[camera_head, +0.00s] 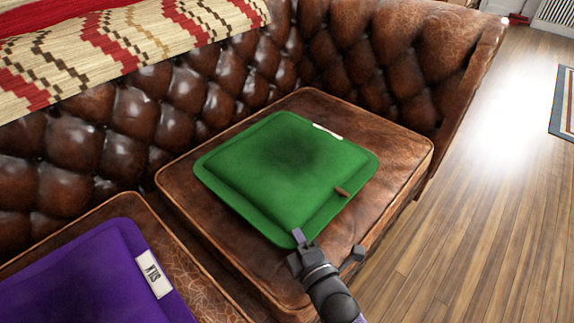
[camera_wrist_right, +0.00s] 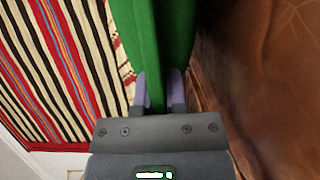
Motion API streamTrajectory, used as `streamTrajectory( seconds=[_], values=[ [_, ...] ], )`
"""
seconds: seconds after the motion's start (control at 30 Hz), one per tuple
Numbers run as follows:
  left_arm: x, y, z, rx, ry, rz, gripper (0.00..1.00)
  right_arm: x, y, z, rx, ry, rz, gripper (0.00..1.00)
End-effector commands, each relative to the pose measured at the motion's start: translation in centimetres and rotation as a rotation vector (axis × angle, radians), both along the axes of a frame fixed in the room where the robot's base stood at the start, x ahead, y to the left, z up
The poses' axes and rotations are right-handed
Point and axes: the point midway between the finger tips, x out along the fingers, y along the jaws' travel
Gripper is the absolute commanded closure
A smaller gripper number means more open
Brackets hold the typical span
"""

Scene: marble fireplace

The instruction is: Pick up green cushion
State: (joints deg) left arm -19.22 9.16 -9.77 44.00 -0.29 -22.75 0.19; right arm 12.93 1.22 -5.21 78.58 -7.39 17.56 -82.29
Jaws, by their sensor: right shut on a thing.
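The green cushion (camera_head: 287,165) lies on the brown leather sofa seat (camera_head: 405,150), with a white tag on its far edge and a small brown mark near its right side. My right gripper (camera_head: 299,240) is at the cushion's near corner. In the right wrist view, the two pale purple fingers of my right gripper (camera_wrist_right: 159,92) are shut on the green cushion's edge (camera_wrist_right: 149,40), one finger on each side. I cannot tell whether the cushion is lifted off the seat. My left gripper is not in view.
A purple cushion (camera_head: 85,280) with a white label lies on the left seat. The tufted sofa back (camera_head: 150,115) carries a striped blanket (camera_head: 110,45). The sofa arm (camera_head: 455,60) rises behind on the right. Wooden floor (camera_head: 490,200) is open at right, with a rug (camera_head: 563,105) at the edge.

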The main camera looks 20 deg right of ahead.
Motion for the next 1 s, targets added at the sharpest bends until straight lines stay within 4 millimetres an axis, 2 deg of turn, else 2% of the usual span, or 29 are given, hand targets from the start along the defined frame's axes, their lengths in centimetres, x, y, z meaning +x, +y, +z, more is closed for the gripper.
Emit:
streamTrajectory(
  seconds=[0.17,0.33,0.4,0.5,0.77,1.0],
  values=[
    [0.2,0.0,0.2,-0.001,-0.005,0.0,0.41,0.0,0.0,0.4,-0.001,-0.003,0.0,1.0],
    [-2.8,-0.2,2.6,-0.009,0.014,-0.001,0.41,0.1,0.0,3.9,-0.001,-0.011,0.0,1.0],
    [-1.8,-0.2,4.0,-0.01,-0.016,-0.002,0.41,0.1,0.0,6.4,-0.001,-0.016,0.001,1.0],
    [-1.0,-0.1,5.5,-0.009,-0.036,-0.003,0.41,0.1,0.0,8.7,0.0,-0.014,0.001,1.0],
    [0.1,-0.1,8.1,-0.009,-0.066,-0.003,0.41,0.1,0.0,12.5,-0.001,-0.01,0.001,1.0],
    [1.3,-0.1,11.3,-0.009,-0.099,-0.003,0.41,0.1,0.0,16.3,-0.001,-0.01,0.001,1.0]
  ],
)
